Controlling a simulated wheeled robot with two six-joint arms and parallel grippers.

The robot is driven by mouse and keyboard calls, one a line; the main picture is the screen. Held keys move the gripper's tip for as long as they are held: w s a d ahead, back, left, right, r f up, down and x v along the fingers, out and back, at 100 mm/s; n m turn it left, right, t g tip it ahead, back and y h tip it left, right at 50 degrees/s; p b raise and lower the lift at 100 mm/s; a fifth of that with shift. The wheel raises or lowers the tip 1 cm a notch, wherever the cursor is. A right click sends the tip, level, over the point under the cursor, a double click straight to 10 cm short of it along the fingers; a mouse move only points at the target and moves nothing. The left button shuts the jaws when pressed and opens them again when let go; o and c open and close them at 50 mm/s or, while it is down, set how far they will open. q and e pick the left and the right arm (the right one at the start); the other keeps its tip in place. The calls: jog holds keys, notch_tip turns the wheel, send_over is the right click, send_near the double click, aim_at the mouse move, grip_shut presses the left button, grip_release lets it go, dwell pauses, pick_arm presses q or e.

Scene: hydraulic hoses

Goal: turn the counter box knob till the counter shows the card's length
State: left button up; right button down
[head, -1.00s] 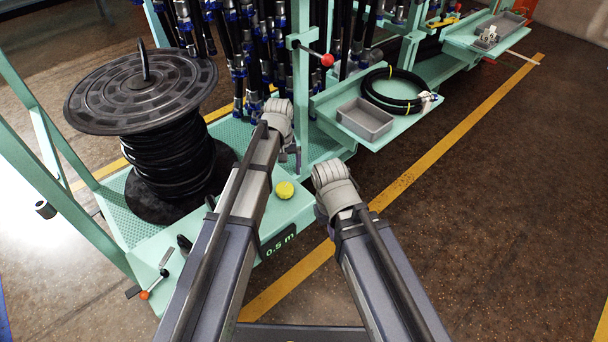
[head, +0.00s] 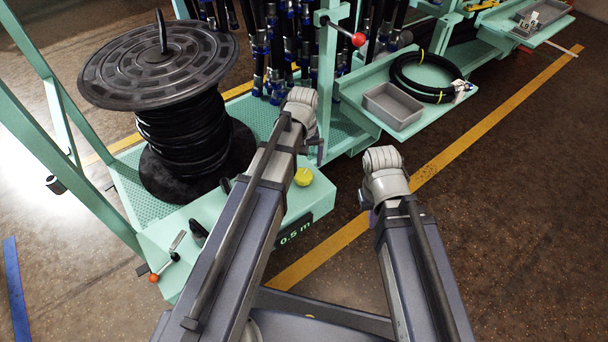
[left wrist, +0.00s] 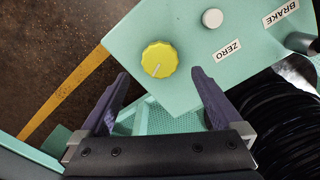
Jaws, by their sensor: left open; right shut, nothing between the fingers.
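The yellow counter box knob (head: 303,177) sits on the green counter box, right beside my left forearm. The counter display (head: 296,232) on the box's front reads 0.5 m. A small white card (head: 531,20) stands at the far right tray; its figures are too small to read surely. My left gripper (left wrist: 160,74) is open, its fingers pointing toward the knob with nothing between them; I cannot tell the remaining gap. My right gripper (head: 373,217) is mostly hidden beneath its wrist, over the floor.
A black hose reel (head: 160,65) stands left. The box top carries a white button (left wrist: 212,18) with a ZERO label and a BRAKE label. A red-knobbed lever (head: 358,39), a grey bin (head: 393,105) and a coiled hose (head: 425,75) lie beyond. Floor is clear at right.

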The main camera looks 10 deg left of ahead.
aim_at(303, 174)
pick_arm(q)
notch_tip(303, 174, down, 6)
jog(key=b, duration=0.4)
jog(key=shift+r+b, duration=0.2)
jog(key=shift+b, duration=0.15)
jog(key=c, duration=1.3)
jog(key=shift+n, duration=2.9)
